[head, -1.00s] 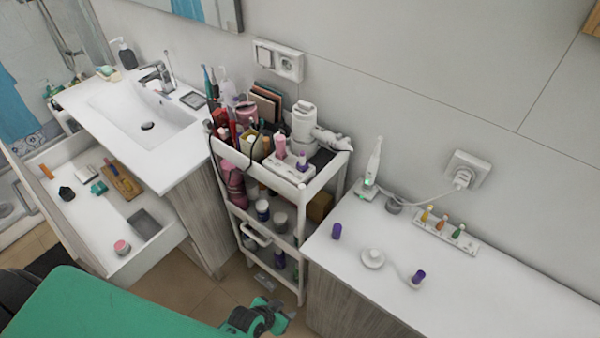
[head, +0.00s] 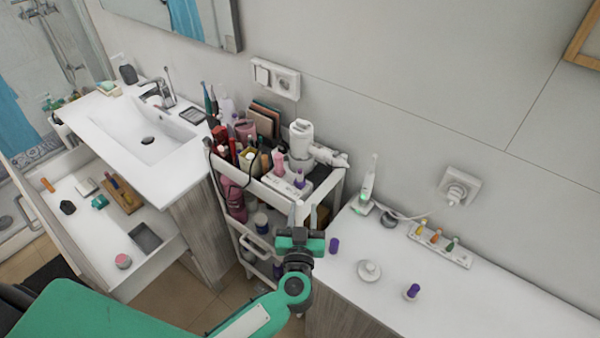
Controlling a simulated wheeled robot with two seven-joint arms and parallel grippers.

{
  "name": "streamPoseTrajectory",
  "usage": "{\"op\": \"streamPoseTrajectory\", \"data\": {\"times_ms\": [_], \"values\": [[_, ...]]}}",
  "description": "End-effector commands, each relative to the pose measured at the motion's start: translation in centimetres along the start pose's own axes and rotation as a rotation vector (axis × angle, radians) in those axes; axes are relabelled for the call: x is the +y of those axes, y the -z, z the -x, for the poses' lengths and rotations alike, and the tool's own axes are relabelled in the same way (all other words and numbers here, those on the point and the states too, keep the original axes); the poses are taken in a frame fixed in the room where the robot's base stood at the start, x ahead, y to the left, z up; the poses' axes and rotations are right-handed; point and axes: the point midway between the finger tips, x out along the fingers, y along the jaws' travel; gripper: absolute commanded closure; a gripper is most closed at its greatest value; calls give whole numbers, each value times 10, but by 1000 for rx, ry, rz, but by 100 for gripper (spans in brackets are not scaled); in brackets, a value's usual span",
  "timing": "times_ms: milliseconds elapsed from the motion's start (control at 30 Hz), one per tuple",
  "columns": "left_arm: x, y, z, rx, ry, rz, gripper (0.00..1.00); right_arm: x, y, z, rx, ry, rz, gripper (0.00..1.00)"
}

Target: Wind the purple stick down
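A small purple-tipped stick (head: 299,179) stands beside a pink one (head: 279,161) in a white holder on the cart's top tray. Two more purple pieces are on the white counter: a short purple cylinder (head: 334,245) near its left edge and a purple-topped piece (head: 412,291) with a white base farther right. Which one is the task's stick cannot be told. My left gripper (head: 301,214) is in front of the cart, fingers pointing up and apart with nothing visible between them. It is below the holder in the picture. My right gripper is out of view.
The cart's top tray (head: 262,187) is crowded with bottles and brushes. The counter (head: 480,300) holds a round white piece (head: 369,270), an upright toothbrush (head: 368,182) and a rack (head: 440,245) of coloured sticks. An open drawer (head: 75,240) is at left.

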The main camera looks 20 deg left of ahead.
Motion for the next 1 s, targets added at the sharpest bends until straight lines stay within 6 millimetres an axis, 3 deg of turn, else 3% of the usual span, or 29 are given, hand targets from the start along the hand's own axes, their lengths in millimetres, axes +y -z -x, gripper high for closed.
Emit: {"op": "streamPoseTrajectory", "data": {"times_ms": [267,800,1000], "values": [[-9,-8,-9,-65,77,-32,64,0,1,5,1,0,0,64],[-17,-12,-110,-62,76,-31,64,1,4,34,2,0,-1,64],[-18,-16,-131,-64,75,-30,64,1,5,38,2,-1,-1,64]]}}
